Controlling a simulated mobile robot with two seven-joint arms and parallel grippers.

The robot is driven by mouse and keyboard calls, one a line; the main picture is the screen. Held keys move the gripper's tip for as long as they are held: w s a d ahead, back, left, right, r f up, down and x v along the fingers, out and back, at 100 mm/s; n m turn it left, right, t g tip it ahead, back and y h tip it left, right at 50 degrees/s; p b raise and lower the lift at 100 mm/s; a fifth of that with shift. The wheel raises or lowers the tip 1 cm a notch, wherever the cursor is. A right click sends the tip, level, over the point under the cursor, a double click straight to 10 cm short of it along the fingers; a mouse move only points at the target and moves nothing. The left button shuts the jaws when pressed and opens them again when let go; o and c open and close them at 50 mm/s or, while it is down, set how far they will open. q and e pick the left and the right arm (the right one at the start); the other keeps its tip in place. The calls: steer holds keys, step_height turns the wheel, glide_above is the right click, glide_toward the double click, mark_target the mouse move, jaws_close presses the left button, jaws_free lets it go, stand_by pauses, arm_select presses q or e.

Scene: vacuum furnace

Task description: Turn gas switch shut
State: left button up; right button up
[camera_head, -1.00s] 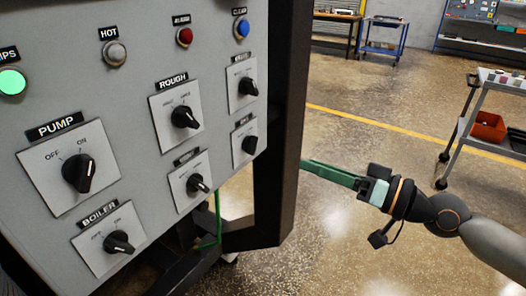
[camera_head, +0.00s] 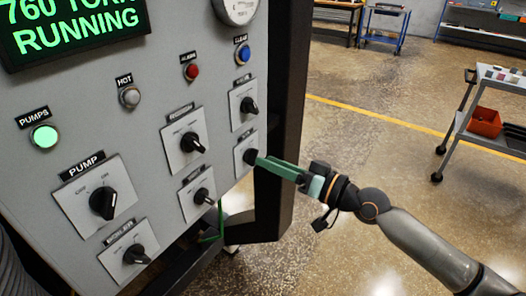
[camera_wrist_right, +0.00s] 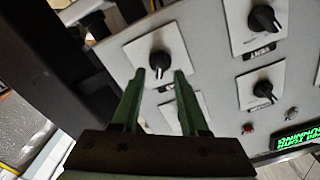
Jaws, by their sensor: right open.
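The grey panel carries several black rotary switches on white plates. My right gripper (camera_head: 260,161) is at the lower-right switch (camera_head: 250,156), whose label is too small to read, so I cannot confirm it is the gas switch. In the right wrist view, this switch's black knob (camera_wrist_right: 160,63) shows between the tips of my open right gripper (camera_wrist_right: 159,76). I cannot tell whether the fingers touch it. The knob's pointer is hard to read. My left gripper is not in view.
Nearby are the upper-right switch (camera_head: 248,105), the lower-middle switch (camera_head: 202,196) and the PUMP switch (camera_head: 103,203). A dark frame post (camera_head: 285,110) stands just right of the panel. A cart with a red bin (camera_head: 485,122) stands at right. Floor between is open.

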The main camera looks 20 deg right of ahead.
mark_target(252, 157)
steer(key=shift+x, duration=1.35)
jaws_close()
